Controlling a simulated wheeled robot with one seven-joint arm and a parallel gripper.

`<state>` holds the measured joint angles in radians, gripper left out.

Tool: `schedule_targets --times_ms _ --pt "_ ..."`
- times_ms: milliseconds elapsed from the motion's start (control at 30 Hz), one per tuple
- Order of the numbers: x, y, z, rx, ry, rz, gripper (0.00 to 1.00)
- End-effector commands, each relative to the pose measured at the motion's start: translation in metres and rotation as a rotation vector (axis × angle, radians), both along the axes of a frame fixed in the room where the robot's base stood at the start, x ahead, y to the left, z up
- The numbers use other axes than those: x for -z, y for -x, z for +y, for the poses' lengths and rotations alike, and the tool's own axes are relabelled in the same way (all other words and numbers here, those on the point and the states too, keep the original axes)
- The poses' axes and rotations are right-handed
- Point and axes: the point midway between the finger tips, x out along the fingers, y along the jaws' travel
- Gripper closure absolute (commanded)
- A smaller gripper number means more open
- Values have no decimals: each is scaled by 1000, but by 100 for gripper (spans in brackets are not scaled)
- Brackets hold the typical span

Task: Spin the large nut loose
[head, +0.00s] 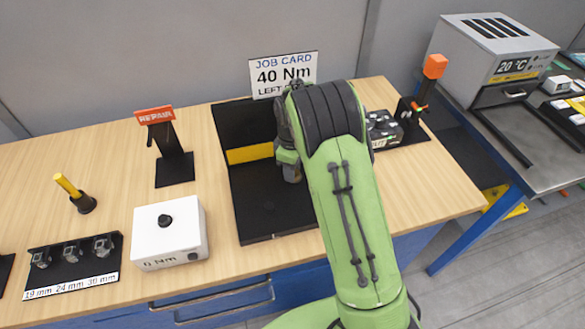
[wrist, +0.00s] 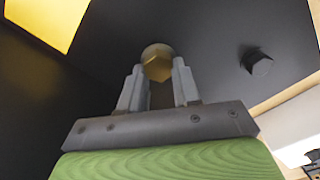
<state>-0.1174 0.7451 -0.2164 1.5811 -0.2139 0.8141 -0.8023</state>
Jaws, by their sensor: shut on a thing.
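In the wrist view, my gripper (wrist: 158,88) has its two grey fingers closed around a rounded, brass-coloured nut (wrist: 158,62). The nut's far side shows between and just beyond the fingertips. A dark hex-shaped piece (wrist: 257,62) sits on the black surface to the right, apart from the fingers. In the head view, my green arm reaches over the black fixture (head: 250,200) with its yellow stripe (head: 249,153). The arm hides most of the gripper there, and the nut cannot be seen in that view.
A job card (head: 284,74) reading 40 Nm stands behind the fixture. A white box (head: 170,235) with a black knob, a socket rack (head: 75,262) and a repair stand (head: 172,160) are to the left. A black device (head: 384,130) stands right of the arm.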

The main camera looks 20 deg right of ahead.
Motion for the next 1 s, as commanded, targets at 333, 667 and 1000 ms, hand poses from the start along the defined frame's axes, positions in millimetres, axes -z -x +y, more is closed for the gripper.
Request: schedule_targets --times_ms 333,667,1000 --pt "1 1 1 -117 0 4 99" --pt "2 2 1 -133 0 5 99" --pt "1 2 1 -131 1 4 43"
